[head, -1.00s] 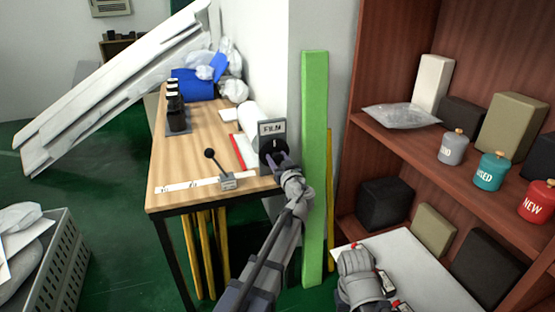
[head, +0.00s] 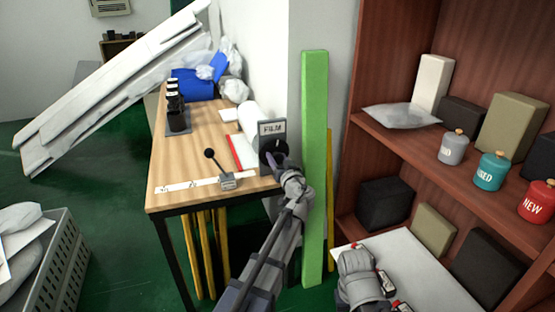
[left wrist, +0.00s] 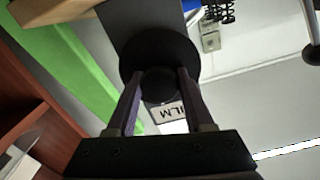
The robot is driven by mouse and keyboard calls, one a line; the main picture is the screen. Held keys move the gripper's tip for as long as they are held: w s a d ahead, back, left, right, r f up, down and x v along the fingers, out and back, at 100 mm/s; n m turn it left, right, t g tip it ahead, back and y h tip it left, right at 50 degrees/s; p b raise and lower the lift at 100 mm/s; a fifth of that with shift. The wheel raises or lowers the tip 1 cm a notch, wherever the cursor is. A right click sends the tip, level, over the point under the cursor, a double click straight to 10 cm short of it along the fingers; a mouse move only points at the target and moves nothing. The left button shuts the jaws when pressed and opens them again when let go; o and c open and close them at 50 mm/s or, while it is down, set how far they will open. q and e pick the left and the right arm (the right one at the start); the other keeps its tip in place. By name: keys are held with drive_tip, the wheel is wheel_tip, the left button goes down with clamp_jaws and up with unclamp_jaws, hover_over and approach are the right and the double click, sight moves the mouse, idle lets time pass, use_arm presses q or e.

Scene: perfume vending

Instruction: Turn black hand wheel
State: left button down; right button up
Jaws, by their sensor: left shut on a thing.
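The black hand wheel (head: 276,148) is on the front of a grey box with a FILM label (head: 272,128) at the table's right end. In the left wrist view the round black wheel (left wrist: 160,50) has a knob at its centre. My left gripper (head: 274,162) is at the wheel, its two fingers (left wrist: 160,88) closed on either side of the central knob. The wheel is partly hidden by the gripper in the head view.
A lever with a black ball (head: 210,153) stands on the wooden table (head: 205,130) left of the wheel. A green post (head: 314,170) stands close to the right of my left arm. A reddish shelf (head: 400,155) with canisters and boxes fills the right side.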

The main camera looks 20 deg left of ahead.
use_arm(q)
drive_tip(key=m, duration=1.4)
drive_tip(key=shift+m, duration=0.3)
drive_tip(key=m, duration=0.3)
drive_tip(key=shift+m, duration=0.3)
drive_tip(key=m, duration=0.3)
drive_tip(key=shift+m, duration=0.4)
drive_tip(key=m, duration=1.2)
drive_tip(key=shift+m, duration=0.3)
drive_tip(key=m, duration=0.9)
drive_tip(key=shift+s+m, duration=0.1)
drive_tip(key=shift+m, duration=0.3)
drive_tip(key=m, duration=0.4)
drive_tip(key=shift+m, duration=0.3)
